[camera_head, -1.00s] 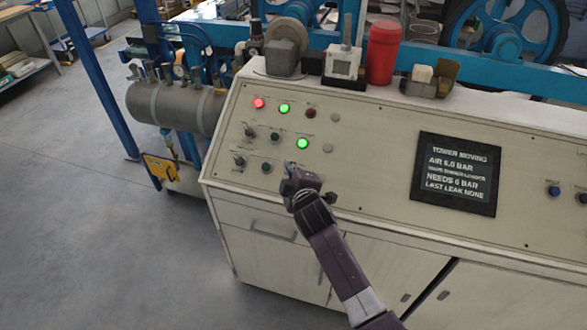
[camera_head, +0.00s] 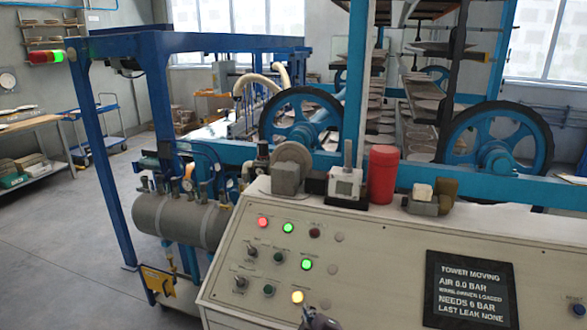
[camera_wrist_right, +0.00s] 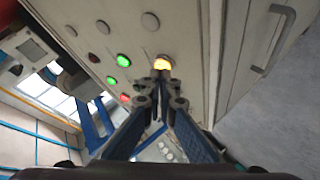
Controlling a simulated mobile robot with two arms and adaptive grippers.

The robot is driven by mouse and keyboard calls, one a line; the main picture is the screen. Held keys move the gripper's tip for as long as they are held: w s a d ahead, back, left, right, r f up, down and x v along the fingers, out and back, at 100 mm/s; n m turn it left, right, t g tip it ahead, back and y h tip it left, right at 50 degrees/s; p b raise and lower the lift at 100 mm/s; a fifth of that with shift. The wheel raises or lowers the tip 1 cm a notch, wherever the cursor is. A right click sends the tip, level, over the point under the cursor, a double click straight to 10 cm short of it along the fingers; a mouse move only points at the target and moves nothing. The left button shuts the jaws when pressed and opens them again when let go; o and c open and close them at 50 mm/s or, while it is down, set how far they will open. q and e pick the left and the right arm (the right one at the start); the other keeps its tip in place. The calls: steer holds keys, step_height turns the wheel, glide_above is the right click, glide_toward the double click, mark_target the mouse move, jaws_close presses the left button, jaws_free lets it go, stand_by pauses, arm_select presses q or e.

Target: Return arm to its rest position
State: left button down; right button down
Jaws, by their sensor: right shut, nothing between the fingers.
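My right gripper (camera_head: 312,316) shows only in part at the bottom edge of the head view, in front of the sloped cream control panel (camera_head: 225,290). In the right wrist view its fingers (camera_wrist_right: 162,78) are together and empty. Their tips are close to a lit amber button (camera_wrist_right: 162,63); I cannot tell whether they touch it. This amber button (camera_head: 297,297) also shows just above the gripper in the head view. My left gripper is not in view.
The panel has a red lamp (camera_head: 263,222), green lamps and a dark display (camera_head: 468,290) headed "TOWER MOVING". A red canister (camera_head: 382,174) and small devices stand along its top. A grey tank (camera_head: 180,222) and blue frame are at left, with open floor (camera_head: 65,270) beyond.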

steer(key=s+d+f+m+g+h, duration=0.1)
steer(key=s+d+f+m, duration=0.15)
steer(key=s, duration=0.25)
steer(key=s+d+f+m+g, duration=0.1)
steer(key=s+d+f+g, duration=0.1)
steer(key=s+d, duration=0.25)
steer(key=s+d+f+m+g+h, duration=0.1)
steer(key=s+d+f+m, duration=0.15)
steer(key=s, duration=0.35)
steer(key=s+d+r+m+g, duration=0.1)
steer(key=s+d+m+g, duration=0.25)
steer(key=s, duration=0.75)
steer(key=s+d+r+m+g, duration=0.15)
steer(key=s+d, duration=0.25)
steer(key=s, duration=0.8)
step_height(320, 180, down, 30)
steer(key=s+f+g+b, duration=0.1)
steer(key=b, duration=0.3)
steer(key=s+d+f+b, duration=0.1)
steer(key=s+f+b, duration=0.1)
steer(key=s+f, duration=0.7)
steer(key=s+d+f+g+b, duration=0.1)
steer(key=s+f+b, duration=0.1)
steer(key=s+f, duration=0.7)
step_height(320, 180, down, 3)
steer(key=shift+d+r+g, duration=0.2)
steer(key=shift+d+g, duration=0.1)
